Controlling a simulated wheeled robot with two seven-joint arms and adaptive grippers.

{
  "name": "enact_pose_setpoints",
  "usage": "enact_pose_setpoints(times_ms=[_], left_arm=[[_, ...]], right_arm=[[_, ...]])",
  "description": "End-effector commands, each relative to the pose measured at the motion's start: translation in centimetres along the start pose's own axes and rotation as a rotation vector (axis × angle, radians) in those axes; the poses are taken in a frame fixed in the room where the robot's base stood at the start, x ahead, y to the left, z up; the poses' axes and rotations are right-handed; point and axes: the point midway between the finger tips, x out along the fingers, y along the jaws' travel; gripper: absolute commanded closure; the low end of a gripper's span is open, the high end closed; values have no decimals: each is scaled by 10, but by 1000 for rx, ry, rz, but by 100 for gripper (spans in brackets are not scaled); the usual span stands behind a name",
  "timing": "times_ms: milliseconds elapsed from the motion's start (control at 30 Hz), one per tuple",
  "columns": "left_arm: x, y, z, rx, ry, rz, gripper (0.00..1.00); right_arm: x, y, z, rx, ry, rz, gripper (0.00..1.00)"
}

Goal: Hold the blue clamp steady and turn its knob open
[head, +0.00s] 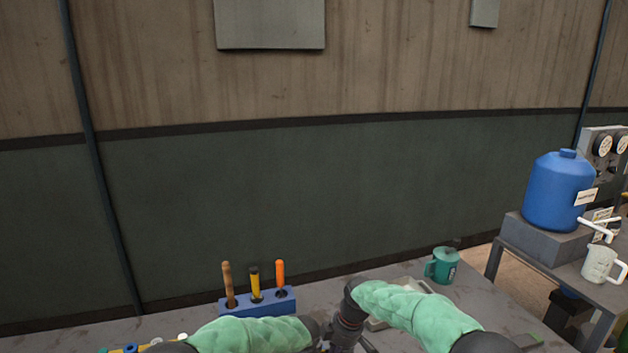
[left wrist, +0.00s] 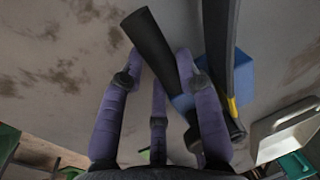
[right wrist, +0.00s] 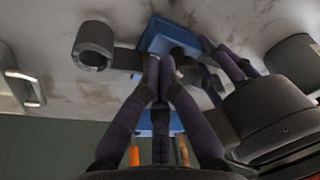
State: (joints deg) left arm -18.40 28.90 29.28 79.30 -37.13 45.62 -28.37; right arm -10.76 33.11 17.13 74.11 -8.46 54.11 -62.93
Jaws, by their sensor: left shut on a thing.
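The blue clamp (right wrist: 160,37) shows in the right wrist view as a blue body with dark grey parts. A dark bar runs from it to a grey hollow cylinder (right wrist: 95,45). In the left wrist view the clamp's blue body (left wrist: 238,80) is partly behind dark bars. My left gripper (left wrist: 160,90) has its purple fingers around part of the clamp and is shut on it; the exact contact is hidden. My right gripper (right wrist: 161,78) has its fingertips together just below the blue body in the picture. Nothing is clearly seen between them. In the head view the clamp is hidden.
A blue rack (head: 262,301) with several upright tools stands at the back of the table. A green mug (head: 442,266) stands to the right, beside a pale tray partly behind my right arm. A blue water jug (head: 558,190) stands on a side bench at the far right.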

Motion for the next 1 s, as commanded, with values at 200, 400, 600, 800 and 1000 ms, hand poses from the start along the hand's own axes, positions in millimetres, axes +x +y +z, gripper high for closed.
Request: enact_pose_setpoints(times_ms=[200, 400, 600, 800, 1000], left_arm=[[2, 2, 0, 2, -1, 4, 100], [2, 2, 0, 2, -2, 4, 100], [2, 2, 0, 2, -2, 4, 100], [2, 2, 0, 2, -2, 5, 100], [2, 2, 0, 2, -2, 5, 100]], right_arm=[[-1, 2, 5, 0, 0, 0, 100], [-6, 3, 6, -1, 0, 1, 100], [-26, 3, 1, 0, 1, 2, 100], [-46, 3, -5, 0, 1, 2, 100], [-59, 3, -7, 0, 0, 0, 100]])
